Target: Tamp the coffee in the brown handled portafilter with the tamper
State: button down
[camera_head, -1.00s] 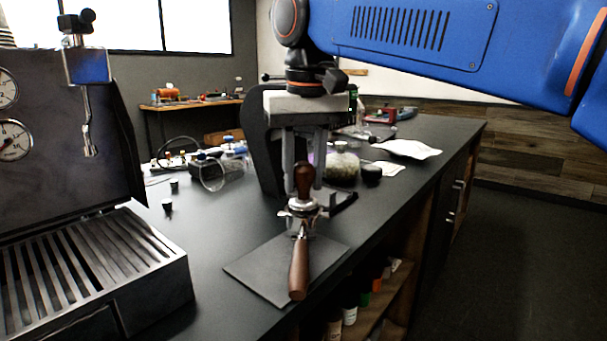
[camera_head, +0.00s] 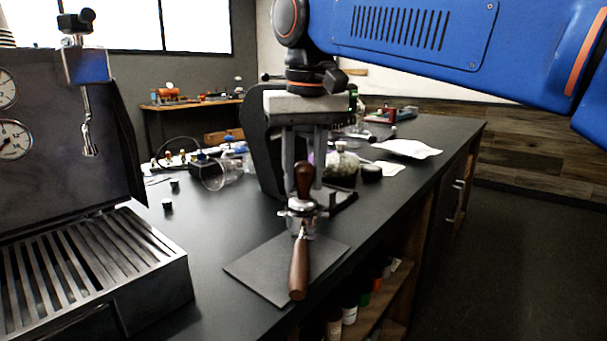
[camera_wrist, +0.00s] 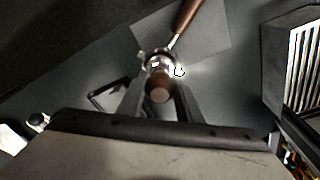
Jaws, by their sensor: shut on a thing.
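The portafilter has a brown handle (camera_head: 299,268) that points toward the front edge of the counter. Its metal basket end rests at the mat's far part, and the handle also shows at the top of the wrist view (camera_wrist: 187,14). The tamper (camera_head: 304,180) has a dark brown knob and stands upright over the basket; its knob shows in the wrist view (camera_wrist: 159,92). My gripper (camera_head: 303,186) points down and is shut on the tamper. The tamper's base is at the basket, and the coffee inside is hidden.
A dark mat (camera_head: 262,276) lies under the portafilter on the black counter. The espresso machine (camera_head: 72,150) with its drip grate stands at left. A glass jar (camera_head: 342,165), a tipped clear cup (camera_head: 214,176) and a white paper (camera_head: 412,149) lie behind. Small black caps sit left of the mat.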

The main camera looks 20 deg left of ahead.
jog(key=shift+f, duration=1.25)
dwell(1.8)
jog(key=shift+r, duration=4.1)
